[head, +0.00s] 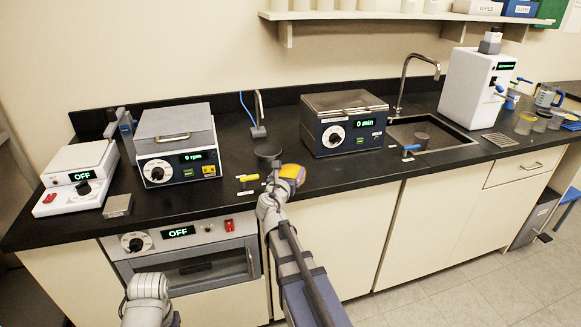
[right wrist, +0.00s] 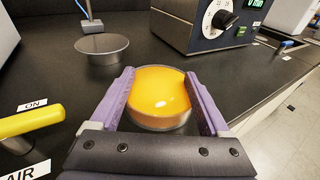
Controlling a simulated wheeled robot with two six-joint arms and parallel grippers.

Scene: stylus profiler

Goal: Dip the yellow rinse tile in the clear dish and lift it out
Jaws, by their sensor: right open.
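A round, shiny yellow-orange piece with a clear or silvery side wall (right wrist: 160,96) sits on the black counter between the fingers of my right gripper (right wrist: 160,98) in the right wrist view. It also shows as a yellow patch in the head view (head: 293,171). I cannot tell whether the yellow is a separate tile or fills a dish. My right gripper (head: 284,179) is open, its purple fingers on both sides of it; contact is unclear. No separate yellow tile is recognisable. My left gripper is not in view; only part of my left arm shows at the bottom.
A dark-topped round dish (right wrist: 102,47) stands farther back on the left. A yellow air valve handle (right wrist: 30,121) is close at left. A dial-fronted bath (head: 346,124) stands behind at right, then the sink (head: 440,143). The counter's front edge (head: 335,190) is near.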

